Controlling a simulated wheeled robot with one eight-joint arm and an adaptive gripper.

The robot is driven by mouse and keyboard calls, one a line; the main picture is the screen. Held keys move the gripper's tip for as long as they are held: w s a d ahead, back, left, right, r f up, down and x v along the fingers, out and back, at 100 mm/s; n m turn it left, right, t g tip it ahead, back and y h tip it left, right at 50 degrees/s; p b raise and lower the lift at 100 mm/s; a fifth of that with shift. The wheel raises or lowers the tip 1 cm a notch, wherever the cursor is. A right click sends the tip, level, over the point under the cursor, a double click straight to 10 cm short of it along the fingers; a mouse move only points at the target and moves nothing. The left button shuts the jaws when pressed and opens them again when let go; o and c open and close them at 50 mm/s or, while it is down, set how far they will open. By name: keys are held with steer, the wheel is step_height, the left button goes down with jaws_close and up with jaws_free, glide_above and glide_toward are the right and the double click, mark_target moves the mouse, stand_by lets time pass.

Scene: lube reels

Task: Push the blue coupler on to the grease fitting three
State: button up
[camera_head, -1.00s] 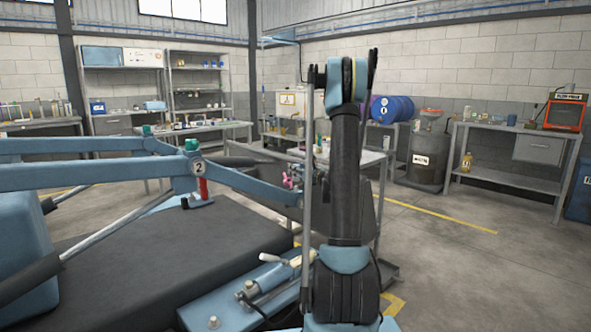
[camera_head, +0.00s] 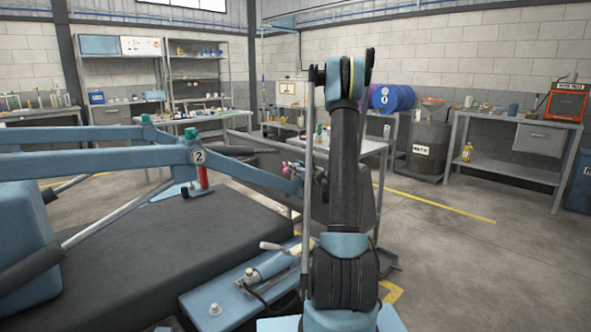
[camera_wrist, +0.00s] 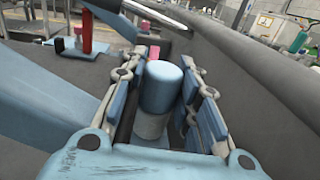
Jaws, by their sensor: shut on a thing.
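The blue coupler (camera_wrist: 161,92) is a cylinder with a blue upper part and a grey lower part, upright in the wrist view. My gripper (camera_wrist: 170,66) has its linked fingers on both sides of it and is shut on it. A small pink thing (camera_wrist: 153,52) shows just beyond the coupler. Pink also shows in the head view (camera_head: 293,168), near the end of a blue lift arm. There my gripper is mostly hidden behind my own arm. I cannot make out grease fitting three or a label for it.
A blue lift arm (camera_head: 90,161) with a "2" tag and a red post (camera_head: 203,177) stand at left over a dark platform (camera_head: 160,255). A grey bench (camera_head: 355,150) stands behind my arm. Clear floor (camera_head: 470,260) lies to the right.

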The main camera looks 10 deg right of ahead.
stand_by(0.3)
steer(key=o, duration=1.2)
steer(key=shift+s+d, duration=0.1)
steer(key=shift+s, duration=0.05)
steer(key=v, duration=1.1)
steer(key=shift+s+d+f, duration=0.1)
steer(key=shift+s+d, duration=0.05)
steer(key=shift+s, duration=0.15)
